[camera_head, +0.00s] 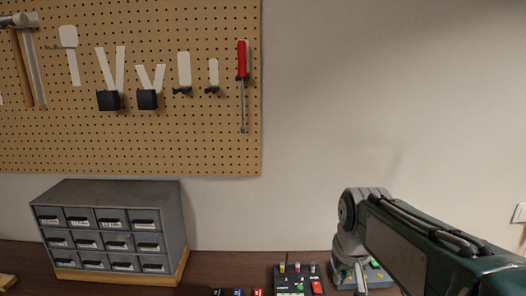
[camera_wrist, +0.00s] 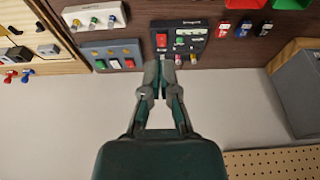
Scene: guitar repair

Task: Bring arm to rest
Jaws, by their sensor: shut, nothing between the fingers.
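My gripper (camera_wrist: 165,64) shows in the wrist view with its two fingers together at the tips and nothing between them. Its tips appear in front of the near edge of a black control box (camera_wrist: 188,42) with a red switch; whether they touch it I cannot tell. In the head view my arm (camera_head: 400,240) comes in from the lower right and bends down at its joint. The black box (camera_head: 287,286) shows at the bottom edge, left of my arm.
A grey drawer cabinet (camera_head: 110,228) stands on the dark bench (camera_head: 225,262) at left. A pegboard (camera_head: 200,135) with a red screwdriver (camera_head: 242,60) hangs above. A grey-blue box (camera_wrist: 108,57) and a white box (camera_wrist: 78,16) sit beside the black box. Bare wall fills the right.

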